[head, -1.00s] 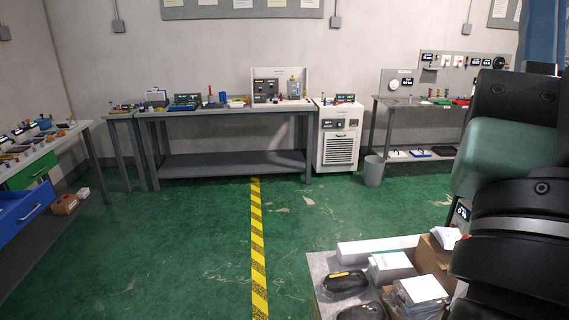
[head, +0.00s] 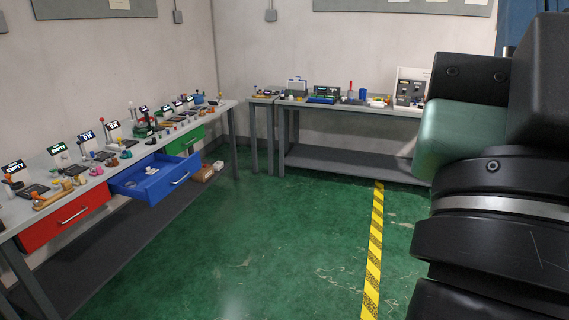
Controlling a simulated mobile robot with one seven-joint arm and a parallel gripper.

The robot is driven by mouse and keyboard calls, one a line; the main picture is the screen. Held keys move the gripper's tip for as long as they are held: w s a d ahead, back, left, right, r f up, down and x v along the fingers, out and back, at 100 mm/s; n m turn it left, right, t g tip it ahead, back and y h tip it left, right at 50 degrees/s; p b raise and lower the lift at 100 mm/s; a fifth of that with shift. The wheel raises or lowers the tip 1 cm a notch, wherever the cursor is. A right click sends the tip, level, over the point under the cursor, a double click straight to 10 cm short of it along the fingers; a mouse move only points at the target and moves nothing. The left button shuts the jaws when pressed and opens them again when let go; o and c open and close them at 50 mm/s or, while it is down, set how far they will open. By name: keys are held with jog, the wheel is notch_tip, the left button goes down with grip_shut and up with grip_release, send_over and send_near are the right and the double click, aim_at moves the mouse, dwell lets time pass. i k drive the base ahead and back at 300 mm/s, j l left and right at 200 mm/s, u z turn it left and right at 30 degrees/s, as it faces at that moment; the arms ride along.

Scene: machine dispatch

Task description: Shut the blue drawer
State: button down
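The blue drawer (head: 156,180) is pulled out from under the top of the left workbench, between a red drawer and a green drawer. It has a metal bar handle (head: 180,178) on its front, and a few small items lie inside it. The red drawer (head: 66,218) looks shut. The green drawer (head: 187,141) looks flush or nearly so. My arm fills the right side of the head view, well away from the drawers. My gripper is not in view.
The left workbench (head: 97,183) carries several small signs, parts and tools, with a dark lower shelf. A cardboard box (head: 203,173) sits beyond the blue drawer. Another bench (head: 345,156) stands at the back wall. The green floor (head: 270,250) is clear, with a yellow-black stripe (head: 373,245).

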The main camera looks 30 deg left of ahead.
aim_at(173, 171)
jog(key=i+j+u, duration=0.3)
jog(key=j, duration=0.5)
jog(key=i+j+u, duration=0.25)
jog(key=i+j, duration=0.25)
jog(key=j, duration=0.2)
jog(key=i+j+u, duration=0.3)
jog(key=i+j, duration=1.4)
jog(key=j, duration=0.25)
